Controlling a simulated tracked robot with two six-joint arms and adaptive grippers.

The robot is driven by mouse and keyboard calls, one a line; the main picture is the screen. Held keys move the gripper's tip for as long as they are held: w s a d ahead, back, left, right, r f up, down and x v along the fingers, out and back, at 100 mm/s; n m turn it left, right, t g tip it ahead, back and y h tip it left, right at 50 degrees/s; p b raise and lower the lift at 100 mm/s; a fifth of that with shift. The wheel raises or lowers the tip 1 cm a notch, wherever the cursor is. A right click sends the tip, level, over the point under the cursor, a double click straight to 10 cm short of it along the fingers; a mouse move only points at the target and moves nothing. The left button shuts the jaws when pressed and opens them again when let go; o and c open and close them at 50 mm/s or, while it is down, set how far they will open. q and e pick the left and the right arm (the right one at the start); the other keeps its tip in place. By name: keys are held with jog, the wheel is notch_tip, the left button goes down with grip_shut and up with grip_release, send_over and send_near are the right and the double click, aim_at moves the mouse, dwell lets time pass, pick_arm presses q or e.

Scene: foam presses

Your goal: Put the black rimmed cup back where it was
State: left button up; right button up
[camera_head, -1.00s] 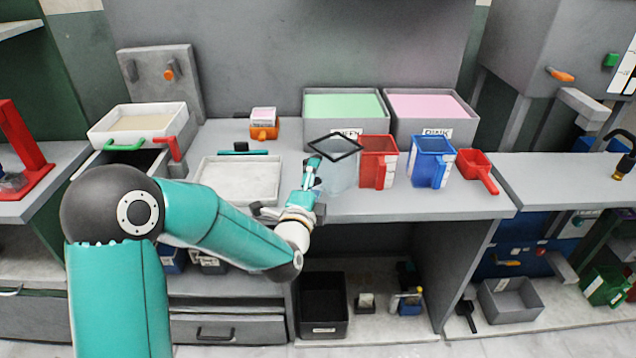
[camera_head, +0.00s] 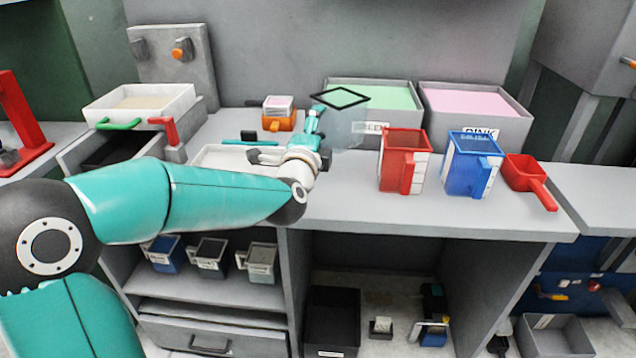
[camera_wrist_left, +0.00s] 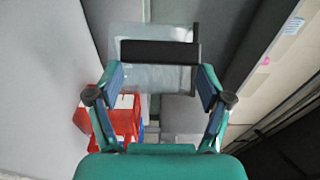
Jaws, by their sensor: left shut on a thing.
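The black rimmed cup is clear, with a dark square rim (camera_head: 341,97) and a see-through body (camera_head: 345,128). My left gripper (camera_head: 318,118) is shut on it, and the cup looks held upright above the counter, in front of the green-filled bin. In the left wrist view the clear cup (camera_wrist_left: 128,38) and its black handle (camera_wrist_left: 160,52) lie ahead of my left gripper (camera_wrist_left: 160,88), between and beyond the fingers. Whether the cup's bottom touches the counter cannot be told. My right gripper is not in view.
A red cup (camera_head: 404,158), a blue cup (camera_head: 470,165) and a red scoop (camera_head: 530,182) stand to the right. Behind are the green-filled bin (camera_head: 413,125) and the pink-filled bin (camera_head: 500,133). A pale tray (camera_head: 215,155) lies left of my gripper. The counter front (camera_head: 345,205) is clear.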

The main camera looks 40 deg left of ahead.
pick_arm(q)
notch_tip(320, 180, down, 10)
jog(key=shift+s+b, duration=0.1)
jog(key=shift+b, duration=1.05)
jog(key=o, duration=0.9)
jog(key=shift+r, duration=0.1)
